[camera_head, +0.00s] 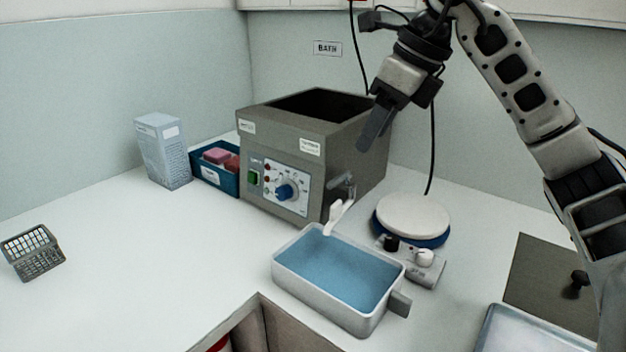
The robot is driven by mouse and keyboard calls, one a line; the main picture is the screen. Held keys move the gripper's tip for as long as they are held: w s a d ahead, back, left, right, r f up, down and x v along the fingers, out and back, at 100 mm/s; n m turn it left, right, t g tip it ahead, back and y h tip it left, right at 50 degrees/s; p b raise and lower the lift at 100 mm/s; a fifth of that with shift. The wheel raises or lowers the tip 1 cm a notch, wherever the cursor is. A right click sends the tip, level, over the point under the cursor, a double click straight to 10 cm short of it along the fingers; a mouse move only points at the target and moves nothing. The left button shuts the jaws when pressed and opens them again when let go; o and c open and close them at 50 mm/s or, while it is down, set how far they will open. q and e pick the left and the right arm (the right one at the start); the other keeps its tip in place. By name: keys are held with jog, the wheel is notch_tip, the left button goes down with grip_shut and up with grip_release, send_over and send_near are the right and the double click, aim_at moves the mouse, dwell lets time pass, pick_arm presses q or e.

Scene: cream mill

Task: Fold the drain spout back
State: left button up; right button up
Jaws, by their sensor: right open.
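The grey water bath (345,155) stands at the back middle of the counter, with a blue knob and a green switch on its front panel. The white drain spout (338,214) is at the bath's lower right front corner and sticks out over the near pan. A metal fitting (342,184) sits on the bath's side just above it. The pan (350,316) holds blue liquid and stands below the spout. My right gripper (375,128) is open and empty, above the bath's right side, pointing down and left, apart from the spout. My left gripper is not in view.
A hotplate with a white round top (412,213) stands right of the pan. A blue bin (210,178) and a box (162,150) stand left of the bath. A metal tray (525,335) is at lower right.

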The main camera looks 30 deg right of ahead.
send_near(339, 204)
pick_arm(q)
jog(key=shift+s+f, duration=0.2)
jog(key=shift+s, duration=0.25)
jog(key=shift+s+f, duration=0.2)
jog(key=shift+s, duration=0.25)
pick_arm(e)
jog(key=x, duration=0.9)
jog(key=shift+w+a+f, duration=0.1)
grip_shut()
